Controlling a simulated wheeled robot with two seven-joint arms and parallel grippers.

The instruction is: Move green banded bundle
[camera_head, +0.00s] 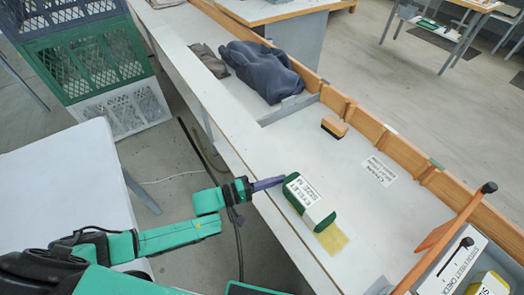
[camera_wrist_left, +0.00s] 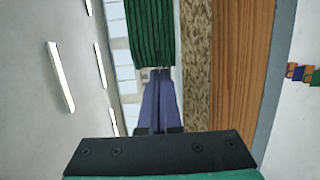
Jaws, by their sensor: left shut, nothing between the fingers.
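The green bundle (camera_head: 294,199) with a white printed band (camera_head: 312,200) lies on the white bench top, partly over a yellow patch (camera_head: 332,238). My left gripper (camera_head: 282,180) reaches in from the left, its purple fingers shut and empty, with the tips at the bundle's upper left end. In the left wrist view the ribbed green bundle (camera_wrist_left: 150,32) is straight beyond the closed fingertips (camera_wrist_left: 159,72). I cannot tell whether they touch it. My right gripper is not in view.
A dark cloth heap (camera_head: 262,70) lies farther up the bench. A brush-like block (camera_head: 334,126) and a printed label (camera_head: 380,171) are beyond the bundle. A wooden rail (camera_head: 400,150) edges the far side.

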